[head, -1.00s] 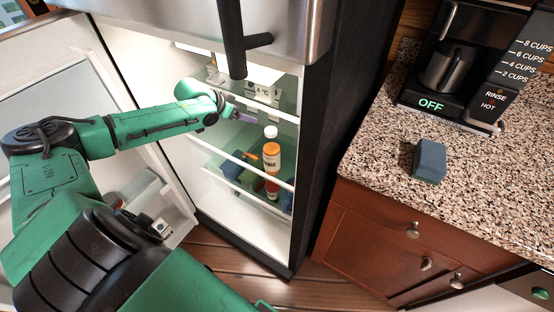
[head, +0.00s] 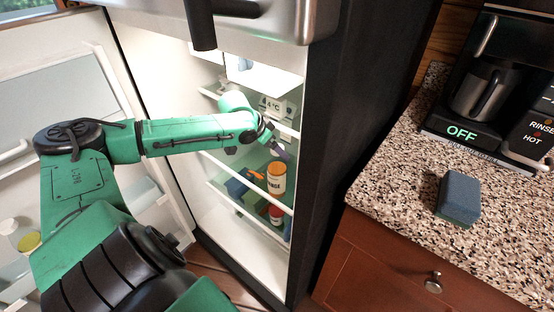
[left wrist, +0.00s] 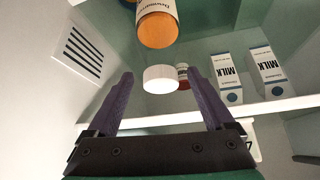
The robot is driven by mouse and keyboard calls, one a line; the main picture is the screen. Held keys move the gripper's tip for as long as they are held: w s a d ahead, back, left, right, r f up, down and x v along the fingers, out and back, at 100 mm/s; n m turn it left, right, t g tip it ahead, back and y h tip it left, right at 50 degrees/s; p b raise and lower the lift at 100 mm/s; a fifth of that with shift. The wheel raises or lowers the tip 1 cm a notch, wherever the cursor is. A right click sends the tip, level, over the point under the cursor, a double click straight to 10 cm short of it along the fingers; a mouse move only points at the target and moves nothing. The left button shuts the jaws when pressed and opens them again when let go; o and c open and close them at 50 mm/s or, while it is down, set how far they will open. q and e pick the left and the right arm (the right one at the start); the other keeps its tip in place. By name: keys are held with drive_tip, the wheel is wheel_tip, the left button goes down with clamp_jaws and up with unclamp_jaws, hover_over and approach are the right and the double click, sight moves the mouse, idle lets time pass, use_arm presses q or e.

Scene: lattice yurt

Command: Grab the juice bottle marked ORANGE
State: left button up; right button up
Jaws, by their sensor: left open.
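The orange juice bottle (head: 277,178) stands upright on a fridge shelf, with a partly legible label. My left gripper (head: 283,152) is inside the fridge, at the bottle's top. Its purple fingers (left wrist: 160,88) are spread open with nothing gripped; whether they touch the cap cannot be told. My right gripper is not in view.
A red-labelled bottle (head: 276,213) and a blue item (head: 238,188) are near the bottle. Milk cartons (left wrist: 229,78) stand on another shelf. White shelf edges (head: 250,182) cross the opening. The counter (head: 400,190) at right holds a sponge (head: 459,197) and coffee maker (head: 475,110).

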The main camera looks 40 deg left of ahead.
use_arm(q)
drive_tip(key=x, duration=0.4)
drive_tip(key=shift+w+f, duration=0.2)
drive_tip(key=shift+w, duration=0.05)
drive_tip(key=shift+s, duration=0.1)
clamp_jaws()
drive_tip(key=shift+r, duration=0.15)
drive_tip(key=shift+a+r, duration=0.1)
